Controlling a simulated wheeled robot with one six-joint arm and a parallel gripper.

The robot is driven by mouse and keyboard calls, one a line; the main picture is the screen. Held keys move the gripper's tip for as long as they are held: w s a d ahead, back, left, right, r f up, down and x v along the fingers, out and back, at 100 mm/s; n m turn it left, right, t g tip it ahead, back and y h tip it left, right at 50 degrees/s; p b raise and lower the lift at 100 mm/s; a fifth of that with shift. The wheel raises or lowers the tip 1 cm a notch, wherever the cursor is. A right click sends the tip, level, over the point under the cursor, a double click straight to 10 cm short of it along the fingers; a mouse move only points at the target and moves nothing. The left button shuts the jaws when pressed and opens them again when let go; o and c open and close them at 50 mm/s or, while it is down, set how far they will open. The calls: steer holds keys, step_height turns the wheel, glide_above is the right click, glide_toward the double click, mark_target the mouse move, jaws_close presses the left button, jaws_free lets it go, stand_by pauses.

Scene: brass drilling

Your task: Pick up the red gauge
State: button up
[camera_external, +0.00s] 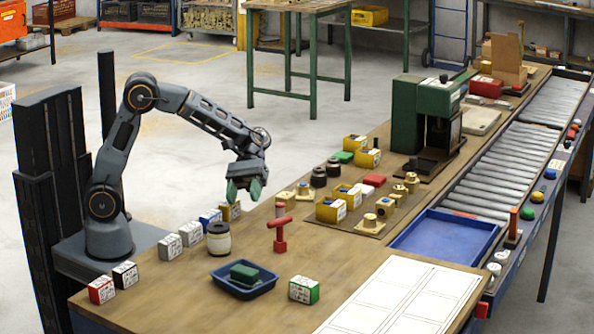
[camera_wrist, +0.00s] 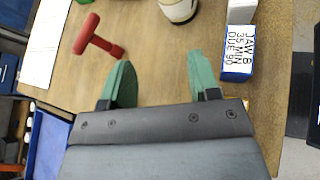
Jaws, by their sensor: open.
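A red T-shaped piece, which looks like the red gauge (camera_external: 280,232), stands upright on the wooden bench in the external view. In the wrist view the red gauge (camera_wrist: 96,40) shows at upper left, beyond and left of the left fingertip. My gripper (camera_external: 245,189) has green fingertips and hangs over the bench's left edge area, above the yellow and blue labelled blocks, back and left of the gauge. In the wrist view my gripper (camera_wrist: 160,75) is open, with only bare bench between the fingers. It is apart from the gauge.
A cream jar (camera_external: 219,239) and a blue labelled block (camera_external: 210,219) stand near the gauge. A blue tray (camera_external: 262,287) with a green block lies in front. A board with brass parts (camera_external: 365,226) is to the right. Open bench surrounds the gauge.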

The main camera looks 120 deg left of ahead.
mark_target(280, 204)
steer(key=w+a+f+n+t+h+b, duration=0.1)
steer(key=a+f+n+t+h+b, duration=0.15)
steer(key=a+n+t, duration=0.7)
steer(key=w+m+g, duration=0.1)
steer(key=w+d+m+g, duration=0.1)
steer(key=w, duration=0.1)
steer(key=w+m+g+p, duration=0.1)
steer(key=shift+w+d, duration=0.25)
steer(key=shift+d, duration=0.15)
steer(key=shift+f+x, duration=0.15)
steer(key=shift+x, duration=1.5)
steer(key=shift+f+x, duration=0.1)
steer(key=shift+x, duration=1.55)
jaws_close()
